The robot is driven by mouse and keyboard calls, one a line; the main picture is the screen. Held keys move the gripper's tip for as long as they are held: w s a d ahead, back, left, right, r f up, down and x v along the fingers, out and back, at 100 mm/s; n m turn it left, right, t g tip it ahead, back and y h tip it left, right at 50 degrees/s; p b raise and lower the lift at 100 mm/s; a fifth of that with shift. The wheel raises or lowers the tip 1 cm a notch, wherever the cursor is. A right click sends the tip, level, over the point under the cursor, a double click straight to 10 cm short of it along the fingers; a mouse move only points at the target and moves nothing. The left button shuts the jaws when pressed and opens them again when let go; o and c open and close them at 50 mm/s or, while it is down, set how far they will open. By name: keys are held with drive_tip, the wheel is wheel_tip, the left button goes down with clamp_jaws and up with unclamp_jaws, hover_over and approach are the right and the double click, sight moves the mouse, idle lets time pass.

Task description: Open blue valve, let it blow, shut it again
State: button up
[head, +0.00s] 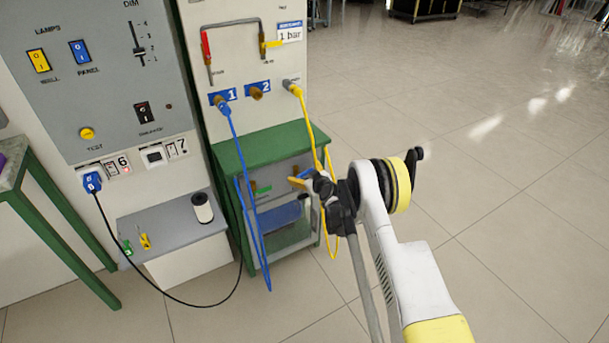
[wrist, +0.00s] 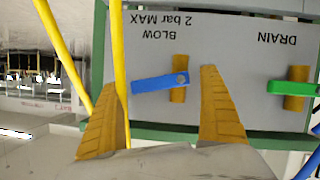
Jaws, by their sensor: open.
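The blue valve has a blue lever (wrist: 158,83) on a brass body (wrist: 179,92), on a grey panel marked "BLOW 2 bar MAX", which reads upside down in the wrist view. The lever lies nearly level there, crosswise to the brass body. My gripper (wrist: 160,79) is open, with one orange finger on each side of the lever and nothing held. I cannot tell how far the lever is from the fingertips. In the head view my gripper (head: 299,180) is at the front of the green-framed bench and partly covers the blue valve (head: 305,173).
A green DRAIN lever (wrist: 292,87) sits beside the blue one. Yellow hose (wrist: 119,50) hangs close by the left finger. Blue hose (head: 239,160) hangs before the bench (head: 262,146). A "1 bar" sign (head: 290,34) is above. Open floor (head: 470,150) lies to the right.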

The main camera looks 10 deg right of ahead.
drive_tip(key=c, duration=1.2)
drive_tip(key=shift+d+f+m+y, duration=0.1)
drive_tip(key=shift+f+m+y, duration=0.15)
drive_tip(key=shift+m+y, duration=0.25)
drive_tip(key=shift+f+m+g+y, duration=0.1)
drive_tip(key=shift+m+g+y, duration=0.2)
drive_tip(key=shift+m+g, duration=0.15)
drive_tip(key=o, duration=1.2)
drive_tip(key=shift+s, duration=0.15)
drive_tip(key=v, duration=1.1)
drive_tip(key=shift+s, duration=0.4)
